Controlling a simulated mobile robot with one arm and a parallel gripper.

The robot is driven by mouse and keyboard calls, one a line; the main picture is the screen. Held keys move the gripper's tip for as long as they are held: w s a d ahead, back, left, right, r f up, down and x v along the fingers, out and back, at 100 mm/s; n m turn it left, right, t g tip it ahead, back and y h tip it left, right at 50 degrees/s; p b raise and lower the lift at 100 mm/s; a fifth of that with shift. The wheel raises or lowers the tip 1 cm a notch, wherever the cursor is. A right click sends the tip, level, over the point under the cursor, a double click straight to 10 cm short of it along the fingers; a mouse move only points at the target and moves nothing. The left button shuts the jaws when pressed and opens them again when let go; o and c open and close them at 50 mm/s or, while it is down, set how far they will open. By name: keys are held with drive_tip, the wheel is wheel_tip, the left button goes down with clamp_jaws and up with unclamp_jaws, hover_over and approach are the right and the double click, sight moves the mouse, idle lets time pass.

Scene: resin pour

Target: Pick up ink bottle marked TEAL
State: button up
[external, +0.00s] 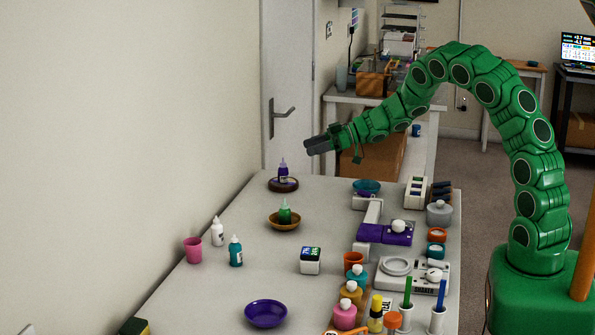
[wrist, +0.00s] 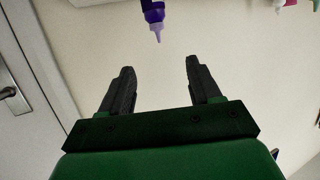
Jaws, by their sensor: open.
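A teal ink bottle (external: 236,253) with a pale nozzle stands upright on the table (external: 205,290) at the front left in the external view. Its label is too small to read. A white bottle (external: 218,233) and a pink cup (external: 193,250) stand close to its left. My gripper (external: 318,146) is high above the far end of the table, well away from the teal bottle, pointing left. In the wrist view my gripper (wrist: 160,67) is open, with nothing between its fingers. A purple bottle (wrist: 153,12) shows upside down beyond the fingertips.
The purple bottle stands on a dark round dish (external: 283,186) at the back. A green bottle (external: 285,213) stands in a brown dish (external: 284,223). A purple bowl (external: 266,313) lies at the front. Jars and tools crowd the right side. A wall borders the left.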

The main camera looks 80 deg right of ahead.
wheel_tip(320, 180, up, 5)
drive_tip(key=w+a+n+g+y, duration=0.1)
drive_tip(key=w+a+n+y, duration=0.1)
drive_tip(key=a, duration=1.4)
drive_tip(key=w+a+n+g+y, duration=0.1)
drive_tip(key=w+a, duration=0.1)
drive_tip(key=a, duration=1.4)
drive_tip(key=s+a+n+g+y, duration=0.15)
drive_tip(key=s+a, duration=0.25)
drive_tip(key=a, duration=1)
approach(235, 249)
drive_tip(key=shift+w+d+r, duration=0.15)
drive_tip(key=shift+d+r, duration=0.05)
drive_tip(key=shift+r, duration=0.2)
drive_tip(key=shift+w+d+r, duration=0.15)
drive_tip(key=shift+d+r, duration=0.05)
drive_tip(key=shift+r, duration=0.2)
drive_tip(key=shift+f, duration=0.55)
drive_tip(key=shift+w+a+f, duration=0.1)
drive_tip(key=shift+w+a, duration=0.05)
drive_tip(key=shift+x, duration=3.7)
drive_tip(key=shift+w+r, duration=0.2)
